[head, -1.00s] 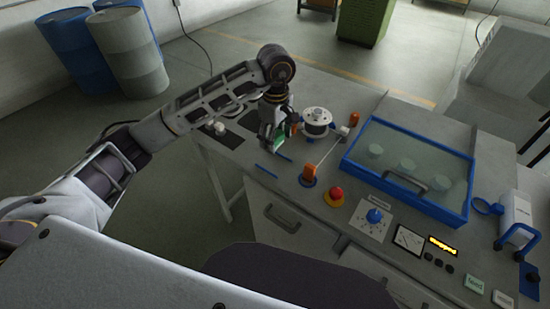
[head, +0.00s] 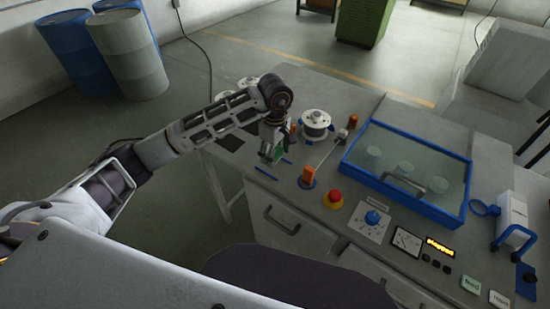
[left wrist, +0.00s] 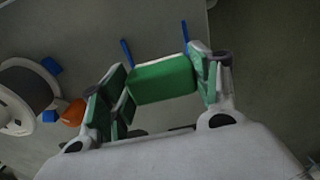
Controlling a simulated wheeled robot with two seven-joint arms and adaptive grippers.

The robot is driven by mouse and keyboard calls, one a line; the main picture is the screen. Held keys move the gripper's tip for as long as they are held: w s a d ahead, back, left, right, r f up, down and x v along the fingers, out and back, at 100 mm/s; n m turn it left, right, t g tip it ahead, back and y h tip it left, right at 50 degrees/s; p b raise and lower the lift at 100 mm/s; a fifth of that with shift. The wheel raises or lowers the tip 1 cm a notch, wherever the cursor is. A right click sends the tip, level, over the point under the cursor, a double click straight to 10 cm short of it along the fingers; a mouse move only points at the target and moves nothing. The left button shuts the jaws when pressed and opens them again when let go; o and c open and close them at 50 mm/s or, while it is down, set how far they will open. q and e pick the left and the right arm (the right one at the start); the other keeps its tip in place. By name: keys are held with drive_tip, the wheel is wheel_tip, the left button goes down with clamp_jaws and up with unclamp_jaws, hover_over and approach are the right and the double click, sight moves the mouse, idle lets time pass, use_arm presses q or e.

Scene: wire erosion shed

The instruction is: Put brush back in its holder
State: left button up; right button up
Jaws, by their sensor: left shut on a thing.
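My left gripper (head: 272,150) hangs over the left front part of the workbench, with its fingers close to two thin blue strips. In the left wrist view the left gripper (left wrist: 160,90) is shut on a green block (left wrist: 163,80), which seems to be the brush. Green pads line the fingers. The blue strips (head: 266,173) lie near the bench's front edge and also show beyond the block in the left wrist view (left wrist: 127,53). They may be the brush's holder; I cannot tell. Whether the block touches the bench is unclear. My right gripper is out of view.
A white spool (head: 316,124) stands behind the gripper. An orange guide post (head: 308,177) on a blue base and a red emergency button (head: 334,196) are to the right. A blue-framed glass-lidded tank (head: 410,160) fills the right of the bench.

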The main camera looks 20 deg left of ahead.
use_arm(q)
drive_tip(key=shift+f, duration=1.45)
drive_tip(key=o, duration=0.9)
drive_tip(key=shift+r, duration=0.1)
wheel_tip(320, 180, up, 10)
drive_tip(key=shift+f+b, duration=0.1)
drive_tip(key=shift+b, duration=0.65)
drive_tip(key=shift+r, duration=1)
